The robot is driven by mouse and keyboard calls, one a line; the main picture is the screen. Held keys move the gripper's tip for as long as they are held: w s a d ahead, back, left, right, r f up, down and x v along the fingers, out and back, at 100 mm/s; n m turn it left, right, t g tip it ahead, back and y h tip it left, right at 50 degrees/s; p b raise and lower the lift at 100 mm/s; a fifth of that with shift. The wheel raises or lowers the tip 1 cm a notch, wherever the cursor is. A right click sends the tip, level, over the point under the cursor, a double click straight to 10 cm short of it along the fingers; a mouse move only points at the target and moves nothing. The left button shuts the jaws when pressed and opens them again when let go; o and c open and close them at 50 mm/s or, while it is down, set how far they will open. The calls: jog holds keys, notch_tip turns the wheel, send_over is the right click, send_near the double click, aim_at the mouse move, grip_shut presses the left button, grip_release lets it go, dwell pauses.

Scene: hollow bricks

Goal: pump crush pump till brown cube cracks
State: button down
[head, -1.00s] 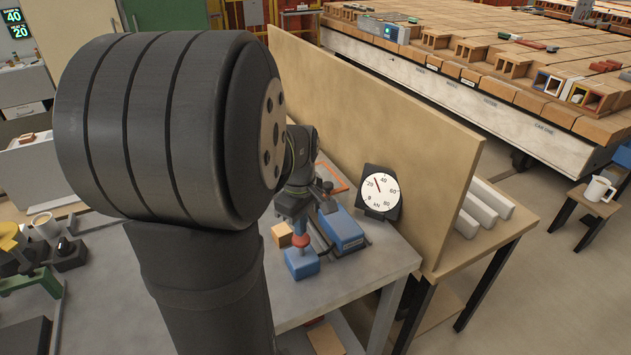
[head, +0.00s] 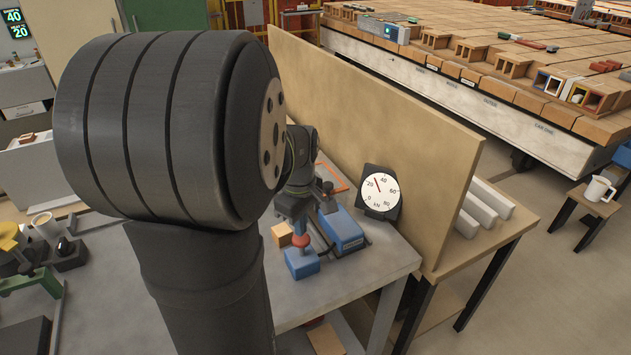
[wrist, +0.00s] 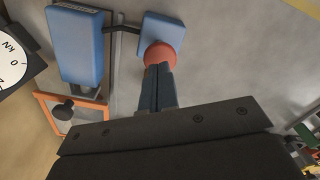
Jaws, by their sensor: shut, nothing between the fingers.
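The brown cube (head: 282,234) sits upright on the grey bench at the left of the blue parts, and it looks whole from here. I do not make it out in the wrist view. My gripper (wrist: 158,68) is shut and empty, pointing down, with its tips at a red round knob (wrist: 160,56) on a small blue block (wrist: 168,32). The tips appear to touch the knob. A larger blue box (head: 342,231) stands beside it, joined by a dark hose (wrist: 122,29). The dial gauge (head: 380,191), marked kN, has its red needle between 20 and 40.
A tall tan panel (head: 385,135) runs along the bench's back edge behind the gauge. An orange frame (wrist: 70,118) lies on the bench with a dark knob (wrist: 62,110) near it. The bench front (head: 370,270) is clear.

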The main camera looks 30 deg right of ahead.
aim_at(301, 239)
jog(key=shift+f, duration=0.1)
jog(key=shift+f, duration=2.3)
jog(key=shift+r, duration=3.1)
notch_tip(301, 239, up, 5)
jog(key=shift+f, duration=3.2)
jog(key=shift+f, duration=0.15)
jog(key=shift+f, duration=2.3)
jog(key=shift+r, duration=3.15)
